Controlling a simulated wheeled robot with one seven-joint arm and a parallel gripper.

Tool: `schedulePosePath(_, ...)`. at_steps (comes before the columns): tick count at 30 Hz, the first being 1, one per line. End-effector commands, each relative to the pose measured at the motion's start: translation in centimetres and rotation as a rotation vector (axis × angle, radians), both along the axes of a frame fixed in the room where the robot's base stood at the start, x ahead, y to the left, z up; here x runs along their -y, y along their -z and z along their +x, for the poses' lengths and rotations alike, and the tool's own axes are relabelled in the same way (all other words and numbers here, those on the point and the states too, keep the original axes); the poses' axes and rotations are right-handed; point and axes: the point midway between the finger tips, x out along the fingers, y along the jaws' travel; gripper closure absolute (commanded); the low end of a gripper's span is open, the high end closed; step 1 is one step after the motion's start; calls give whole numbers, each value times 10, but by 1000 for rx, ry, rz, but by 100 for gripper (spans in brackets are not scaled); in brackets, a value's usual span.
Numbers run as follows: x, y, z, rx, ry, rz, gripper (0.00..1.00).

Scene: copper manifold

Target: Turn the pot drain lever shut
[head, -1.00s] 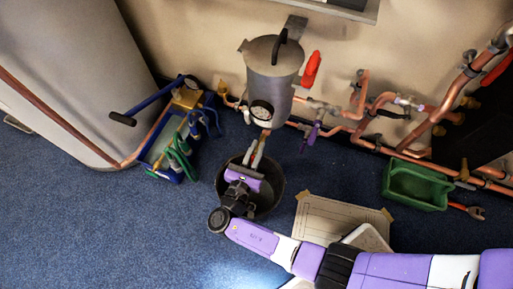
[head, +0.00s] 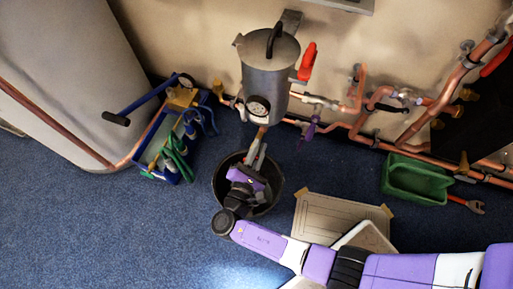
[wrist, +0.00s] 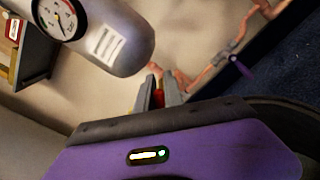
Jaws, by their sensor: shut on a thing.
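The grey pot (head: 270,75) with a black-handled lid and a round gauge (head: 259,106) hangs at the wall. A short copper drain pipe (head: 262,132) comes out below it. In the wrist view the pot (wrist: 112,38) is at the upper left. My gripper (head: 259,150) reaches up under the pot, above the black bucket. In the wrist view my gripper (wrist: 160,88) is shut on a small red piece (wrist: 158,98), which looks like the drain lever. The fingers hide most of it, and its angle cannot be told.
The black bucket (head: 219,187) stands on the blue floor below the pot. A red handle (head: 307,62) sticks out at the pot's right. Copper pipes (head: 355,128) run along the wall. A green tray (head: 415,182) and a blue tool caddy (head: 172,145) flank the area.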

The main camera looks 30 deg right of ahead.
Motion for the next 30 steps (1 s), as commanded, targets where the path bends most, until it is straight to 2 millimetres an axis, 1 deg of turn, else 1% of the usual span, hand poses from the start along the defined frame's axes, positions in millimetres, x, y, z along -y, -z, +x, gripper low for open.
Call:
schedulePosePath(1,1,4,-2,36,0,26,100)
schedulePosePath(18,5,17,-8,470,-1,342,100)
schedulePosePath(30,5,23,-9,690,-1,503,100)
